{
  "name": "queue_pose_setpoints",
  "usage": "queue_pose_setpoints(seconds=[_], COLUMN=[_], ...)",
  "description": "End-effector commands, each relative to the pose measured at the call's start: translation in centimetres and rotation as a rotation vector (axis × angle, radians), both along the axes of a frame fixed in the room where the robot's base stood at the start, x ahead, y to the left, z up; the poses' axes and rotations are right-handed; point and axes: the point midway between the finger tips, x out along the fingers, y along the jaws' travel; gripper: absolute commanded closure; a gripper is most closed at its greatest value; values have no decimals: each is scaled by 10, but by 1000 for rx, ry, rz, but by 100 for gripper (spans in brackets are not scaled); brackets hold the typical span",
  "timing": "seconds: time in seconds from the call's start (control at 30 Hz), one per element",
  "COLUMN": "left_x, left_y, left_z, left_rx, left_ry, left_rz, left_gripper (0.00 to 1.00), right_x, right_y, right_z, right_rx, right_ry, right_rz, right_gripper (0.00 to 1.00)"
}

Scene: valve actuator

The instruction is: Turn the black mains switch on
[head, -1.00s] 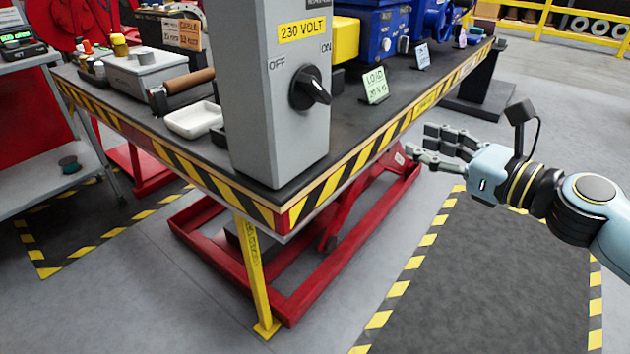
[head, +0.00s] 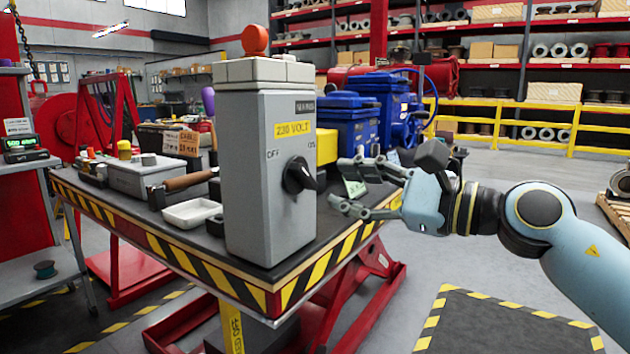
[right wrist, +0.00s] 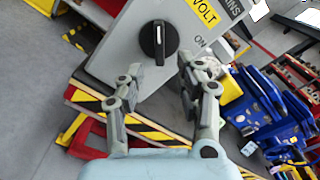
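The black mains switch (head: 298,177) is a rotary knob on the grey cabinet (head: 262,215), between the labels OFF and ON under a yellow 230 VOLT plate. My right gripper (head: 338,181) is open and empty, just right of the knob, its fingers pointing at the cabinet. In the right wrist view the knob (right wrist: 158,41) lies ahead of the open fingertips (right wrist: 158,80), apart from them. My left gripper is not in view.
The cabinet stands on the near corner of a lift table with a striped edge (head: 320,268). Blue machinery (head: 375,105) and a small card (head: 355,187) are behind my right fingers. A white tray (head: 191,213) lies left of the cabinet.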

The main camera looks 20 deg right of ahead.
Motion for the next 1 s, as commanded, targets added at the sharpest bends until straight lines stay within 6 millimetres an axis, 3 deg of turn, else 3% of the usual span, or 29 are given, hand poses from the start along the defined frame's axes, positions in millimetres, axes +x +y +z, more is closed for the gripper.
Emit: queue_pose_setpoints(seconds=[0.3,0.7,1.0], left_x=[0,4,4], left_y=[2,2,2], left_z=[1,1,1], left_rx=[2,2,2], left_ry=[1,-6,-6], left_rz=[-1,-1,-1], left_gripper=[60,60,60], right_x=[40,48,47], right_y=[31,38,38], right_z=[1,0,0], right_rx=[4,0,0], right_ry=[0,1,1], right_rz=[0,1,1], right_gripper=[64,64,100])
